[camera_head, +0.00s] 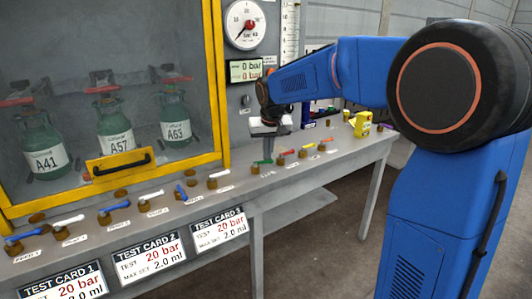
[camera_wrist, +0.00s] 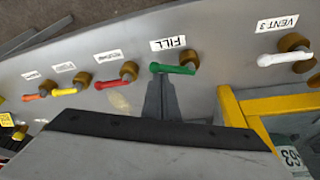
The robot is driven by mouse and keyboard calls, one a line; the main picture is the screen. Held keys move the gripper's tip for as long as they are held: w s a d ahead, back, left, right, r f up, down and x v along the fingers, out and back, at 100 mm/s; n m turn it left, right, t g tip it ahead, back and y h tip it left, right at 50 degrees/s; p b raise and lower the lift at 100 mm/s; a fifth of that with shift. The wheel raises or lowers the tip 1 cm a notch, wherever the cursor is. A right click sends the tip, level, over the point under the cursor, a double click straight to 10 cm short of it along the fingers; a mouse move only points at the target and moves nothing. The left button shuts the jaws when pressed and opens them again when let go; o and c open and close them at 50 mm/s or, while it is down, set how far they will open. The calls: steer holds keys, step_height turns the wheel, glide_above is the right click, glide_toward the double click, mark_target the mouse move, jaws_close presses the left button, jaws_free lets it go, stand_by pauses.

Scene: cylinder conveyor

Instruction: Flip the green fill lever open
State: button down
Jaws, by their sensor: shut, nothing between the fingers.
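The green fill lever (camera_wrist: 172,69) lies across the brass valve body (camera_wrist: 191,58) in the wrist view, its free end to the left. The FILL label (camera_wrist: 168,43), upside down, is just above it. The lever also shows small on the bench in the head view (camera_head: 263,162). My gripper (camera_wrist: 160,82) is shut and empty. Its fingertips are right at the free-end half of the green lever; whether they touch it I cannot tell. In the head view my gripper (camera_head: 268,133) points down above the lever, and its fingertips are hard to make out.
Red (camera_wrist: 109,84), yellow (camera_wrist: 64,91) and orange (camera_wrist: 35,97) levers are to the left in the wrist view. The white VENT 3 lever (camera_wrist: 280,59) is to the right. A yellow-framed cabinet (camera_head: 218,80) holds several green cylinders. A gauge (camera_head: 244,24) hangs behind the bench (camera_head: 350,148).

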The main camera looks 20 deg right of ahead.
steer(key=s+m+h, duration=0.1)
steer(key=m, duration=0.1)
steer(key=shift+s+m, duration=0.1)
steer(key=shift+m, duration=0.3)
steer(key=m, duration=0.1)
steer(key=s+m+h, duration=0.1)
steer(key=m, duration=0.1)
steer(key=m+g, duration=0.1)
steer(key=shift+s+a+m, duration=0.25)
steer(key=shift+s+m, duration=0.05)
steer(key=shift+s, duration=0.05)
steer(key=m, duration=0.1)
steer(key=s+a+m+g+h, duration=0.1)
steer(key=m, duration=0.3)
steer(key=shift+s+a, duration=0.2)
steer(key=shift+s, duration=0.1)
steer(key=shift+s+a, duration=0.2)
steer(key=shift+a, duration=0.05)
steer(key=shift+w+d+r, duration=0.1)
steer(key=shift+w+d, duration=0.1)
steer(key=shift+d, duration=0.3)
steer(key=d, duration=0.2)
steer(key=w+d+r, duration=0.1)
steer(key=v, duration=0.9)
steer(key=shift+w+a+r, duration=0.15)
steer(key=shift+a+r, duration=0.1)
steer(key=shift+a, duration=0.25)
